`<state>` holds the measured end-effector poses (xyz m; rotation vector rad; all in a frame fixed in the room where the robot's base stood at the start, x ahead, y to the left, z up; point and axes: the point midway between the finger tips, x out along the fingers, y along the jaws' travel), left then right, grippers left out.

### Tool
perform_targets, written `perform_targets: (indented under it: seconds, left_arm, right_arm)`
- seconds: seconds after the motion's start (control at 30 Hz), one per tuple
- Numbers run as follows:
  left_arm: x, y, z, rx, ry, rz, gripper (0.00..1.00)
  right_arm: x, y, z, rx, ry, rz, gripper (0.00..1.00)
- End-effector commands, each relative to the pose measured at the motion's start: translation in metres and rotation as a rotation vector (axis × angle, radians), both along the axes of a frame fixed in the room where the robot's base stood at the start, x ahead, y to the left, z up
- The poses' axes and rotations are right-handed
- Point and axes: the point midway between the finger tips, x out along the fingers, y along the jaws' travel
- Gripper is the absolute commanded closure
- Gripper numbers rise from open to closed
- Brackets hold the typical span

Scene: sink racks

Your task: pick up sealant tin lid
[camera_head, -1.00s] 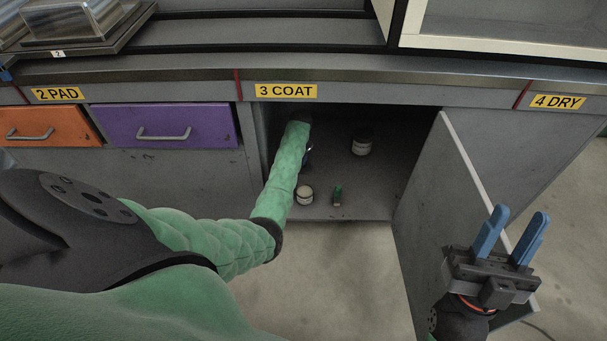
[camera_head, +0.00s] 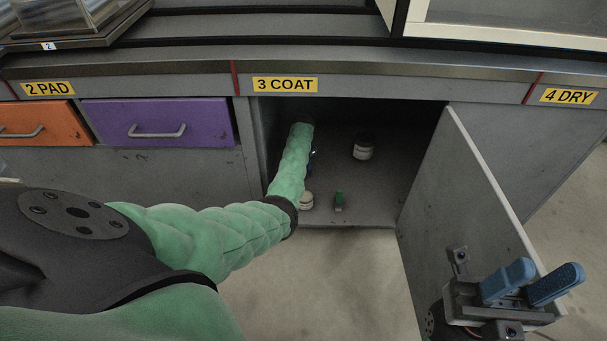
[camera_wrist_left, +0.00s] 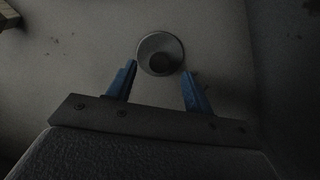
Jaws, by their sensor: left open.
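In the left wrist view a round grey disc with a dark round centre (camera_wrist_left: 150,43), seemingly the sealant tin lid, lies just ahead of and between my left fingertips. My left gripper (camera_wrist_left: 160,70) is open, with blue fingers apart and nothing clearly held; I cannot tell how far above the disc it is. In the head view my green left arm reaches into the open cabinet and hides most of this gripper and the disc. My right gripper (camera_head: 547,271) is open and empty by the cabinet door.
A pale jar (camera_head: 306,201), partly behind my left arm, and a small green item (camera_head: 339,202) stand near the cabinet's front edge. The open door (camera_head: 465,200) bounds the right side. A purple drawer (camera_head: 158,123) is shut at the left. The cabinet floor's right part is clear.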

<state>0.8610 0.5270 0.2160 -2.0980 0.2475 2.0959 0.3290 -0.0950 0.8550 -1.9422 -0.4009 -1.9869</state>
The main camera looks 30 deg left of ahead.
Motion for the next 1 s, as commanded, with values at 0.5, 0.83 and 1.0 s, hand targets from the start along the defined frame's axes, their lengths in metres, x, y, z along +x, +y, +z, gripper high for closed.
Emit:
perform_targets:
  seconds: [0.5,0.83,1.0]
  left_arm:
    - [-0.001,0.000,-0.031,0.000,0.001,0.000,0.58]
    - [-0.001,0.000,-0.031,0.000,0.001,0.000,0.96]
    - [-0.001,0.000,-0.028,0.000,0.001,0.000,0.96]
  right_arm:
    - [0.001,0.005,-0.007,0.017,-0.003,0.039,0.64]
    - [0.001,0.004,-0.007,0.016,-0.005,0.038,0.64]
    - [0.001,0.004,-0.005,0.016,-0.005,0.037,0.64]
